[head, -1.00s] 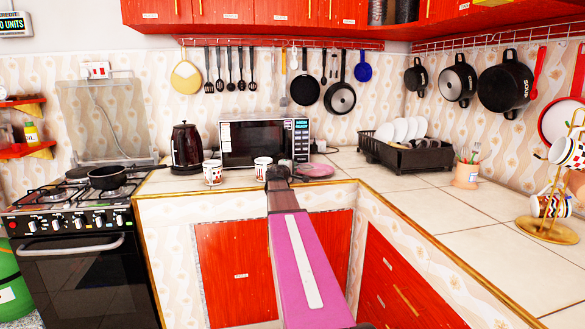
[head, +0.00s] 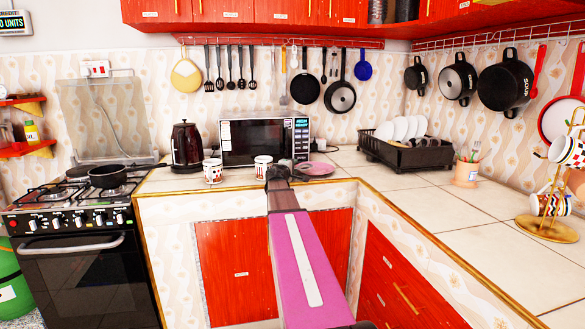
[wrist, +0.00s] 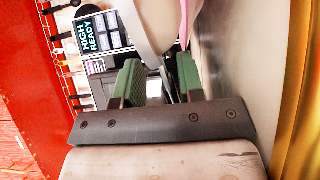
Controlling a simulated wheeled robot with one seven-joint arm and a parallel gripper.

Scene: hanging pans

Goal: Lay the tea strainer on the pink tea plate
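The pink tea plate (head: 316,169) lies on the back counter, just right of my gripper (head: 279,172) in the head view. A pink edge, likely this plate, shows at the top of the wrist view (wrist: 187,18). In the wrist view, my gripper's two green finger pads (wrist: 158,84) stand apart, with a gap between them. A thin grey strip shows in that gap, but I cannot tell what it is. A pale curved surface (wrist: 153,25) lies beyond the fingers. I cannot make out the tea strainer for sure; my gripper and arm hide part of the counter.
Two patterned cups (head: 213,171) (head: 262,166) stand left of my gripper. The microwave (head: 256,142) and kettle (head: 187,146) are behind. A black dish rack (head: 408,154) stands right of the plate. The right-hand counter (head: 425,190) has much free room.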

